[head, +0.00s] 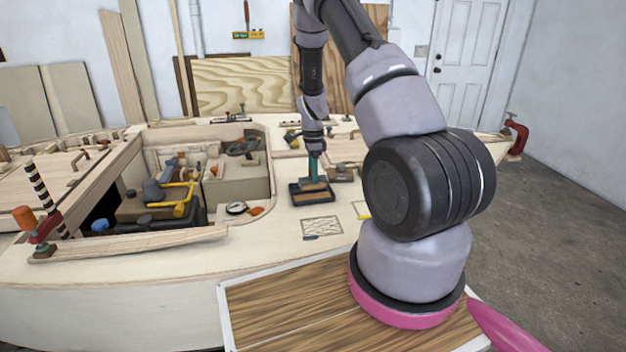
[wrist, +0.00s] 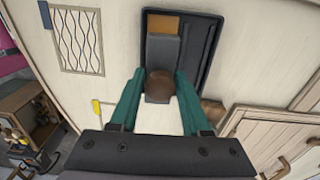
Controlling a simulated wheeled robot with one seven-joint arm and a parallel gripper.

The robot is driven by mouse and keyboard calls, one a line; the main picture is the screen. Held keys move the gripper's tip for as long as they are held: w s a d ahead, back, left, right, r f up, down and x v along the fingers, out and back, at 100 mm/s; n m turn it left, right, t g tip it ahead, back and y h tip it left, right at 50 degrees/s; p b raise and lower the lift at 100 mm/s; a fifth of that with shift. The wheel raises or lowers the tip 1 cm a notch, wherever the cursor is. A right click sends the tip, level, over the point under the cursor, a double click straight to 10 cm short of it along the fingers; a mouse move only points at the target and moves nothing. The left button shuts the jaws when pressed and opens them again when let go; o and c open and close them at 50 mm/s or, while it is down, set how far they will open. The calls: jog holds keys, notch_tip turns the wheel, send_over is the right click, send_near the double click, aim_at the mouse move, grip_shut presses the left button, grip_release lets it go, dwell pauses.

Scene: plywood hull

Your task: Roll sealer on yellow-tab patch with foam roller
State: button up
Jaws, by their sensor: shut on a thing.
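My gripper (head: 315,168) has green fingers and points down over a black tray (head: 294,199) on the pale plywood deck. In the wrist view the fingers (wrist: 160,78) are shut on the brown, rounded grip of the foam roller (wrist: 162,47). The roller's grey part lies over the tray (wrist: 205,50), with an orange-brown area at its far end. I cannot tell whether it touches the tray floor. A yellow tab (head: 364,216) marks a patch outline (head: 360,207) right of the tray, partly hidden by my arm. The yellow tab also shows in the wrist view (wrist: 97,107).
A hatched patch (head: 322,227) with a blue tab (head: 311,237) lies in front of the tray. An open hatch (head: 200,215) with tools and a compass is at left. A clamp (head: 517,135) stands at far right. Deck around the patches is mostly clear.

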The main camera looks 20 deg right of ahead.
jog(key=shift+r, duration=2.2)
jog(key=shift+d, duration=0.1)
